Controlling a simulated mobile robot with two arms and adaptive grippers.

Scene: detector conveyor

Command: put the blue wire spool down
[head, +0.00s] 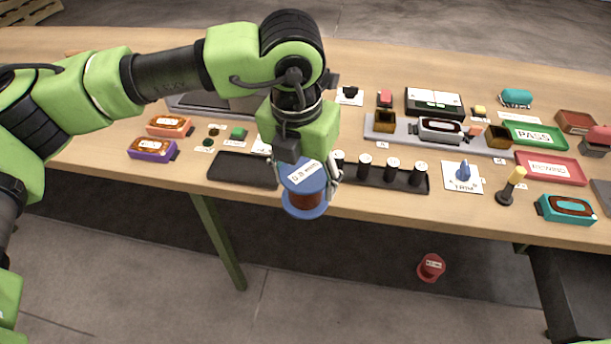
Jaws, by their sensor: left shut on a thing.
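The blue wire spool (305,198) has blue flanges, a copper-brown winding and a white label on its top. My left gripper (308,172) is shut on it. The spool hangs in front of the table (445,204), overlapping the table's front edge in the head view. I cannot tell its exact height or whether it touches the edge. My left arm reaches in from the left above the table and hides part of the surface behind it. My right gripper is not in view.
A black tray (241,170) lies left of the spool; another black tray (385,178) with several dark cylinders lies right. A red spool (431,267) is on the floor below the table. A green PASS tray (535,135) and a red tray (551,168) lie at the right.

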